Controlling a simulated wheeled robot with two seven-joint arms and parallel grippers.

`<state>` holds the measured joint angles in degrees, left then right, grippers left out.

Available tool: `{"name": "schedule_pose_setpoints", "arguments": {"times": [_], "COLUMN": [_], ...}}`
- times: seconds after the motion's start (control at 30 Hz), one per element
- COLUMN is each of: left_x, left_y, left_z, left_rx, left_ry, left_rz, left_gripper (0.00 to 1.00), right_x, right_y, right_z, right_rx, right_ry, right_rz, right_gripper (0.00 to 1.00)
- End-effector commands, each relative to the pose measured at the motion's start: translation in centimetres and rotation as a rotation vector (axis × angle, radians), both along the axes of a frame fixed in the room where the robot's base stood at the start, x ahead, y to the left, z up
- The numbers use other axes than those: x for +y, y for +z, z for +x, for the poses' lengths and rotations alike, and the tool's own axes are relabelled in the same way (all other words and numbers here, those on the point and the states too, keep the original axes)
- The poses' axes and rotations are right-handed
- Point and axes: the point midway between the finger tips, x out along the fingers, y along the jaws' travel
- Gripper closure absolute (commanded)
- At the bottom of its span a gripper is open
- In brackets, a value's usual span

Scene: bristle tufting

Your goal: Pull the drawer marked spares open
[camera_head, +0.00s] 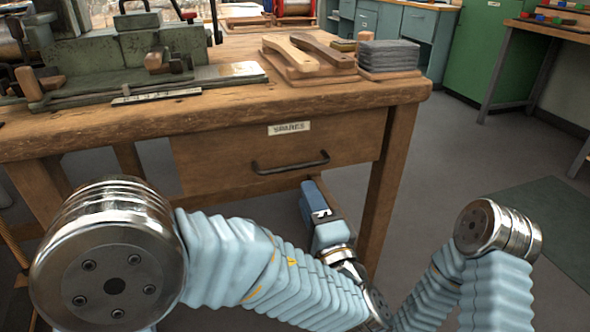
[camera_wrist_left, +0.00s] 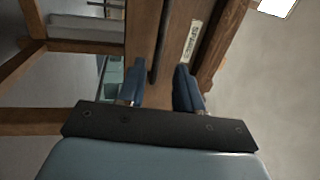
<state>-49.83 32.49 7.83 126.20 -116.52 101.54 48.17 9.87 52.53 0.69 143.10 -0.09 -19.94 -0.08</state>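The drawer (camera_head: 225,158) is a wooden front under the workbench top and looks shut. Its white label (camera_head: 289,128) reads SPARES and also shows in the left wrist view (camera_wrist_left: 194,40). A dark bar handle (camera_head: 290,163) runs across the lower part of the drawer front. My left gripper (camera_head: 308,190) is below the handle's right end. In the left wrist view my gripper (camera_wrist_left: 160,84) is open, with two blue fingers apart. The handle (camera_wrist_left: 158,45) shows ahead, in line with the gap between them. I see no grip on it. My right gripper is out of view.
The wooden workbench (camera_head: 200,108) carries a green machine (camera_head: 100,60), wooden brush blanks (camera_head: 310,52) and a grey stack (camera_head: 388,55). A bench leg (camera_head: 390,185) stands right of the drawer. Open floor (camera_head: 430,150) lies to the right.

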Motion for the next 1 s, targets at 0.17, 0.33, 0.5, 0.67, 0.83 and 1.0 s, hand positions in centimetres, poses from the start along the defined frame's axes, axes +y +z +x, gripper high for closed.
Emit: {"name": "schedule_pose_setpoints", "arguments": {"times": [0.17,0.33,0.5,0.67,0.83,1.0], "left_x": [1.5,2.4,2.8,3.0,3.0,2.9], "left_y": [0.8,1.3,1.6,1.7,1.7,1.7], "left_z": [4.0,7.0,8.5,8.9,8.9,8.8], "left_rx": [0.002,0.002,0.004,0.004,0.004,0.004], "left_ry": [0.006,0.003,0.002,0.002,0.002,0.002], "left_rz": [0.000,0.000,0.002,0.002,0.002,0.002], "left_gripper": [0.65,0.65,0.65,0.65,0.65,0.91], "right_x": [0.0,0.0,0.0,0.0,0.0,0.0], "right_y": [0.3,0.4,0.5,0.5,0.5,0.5], "right_z": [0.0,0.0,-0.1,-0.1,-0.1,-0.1], "right_rx": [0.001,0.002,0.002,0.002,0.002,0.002], "right_ry": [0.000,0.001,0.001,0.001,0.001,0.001], "right_rz": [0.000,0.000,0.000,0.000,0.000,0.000], "right_gripper": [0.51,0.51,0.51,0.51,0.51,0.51]}}
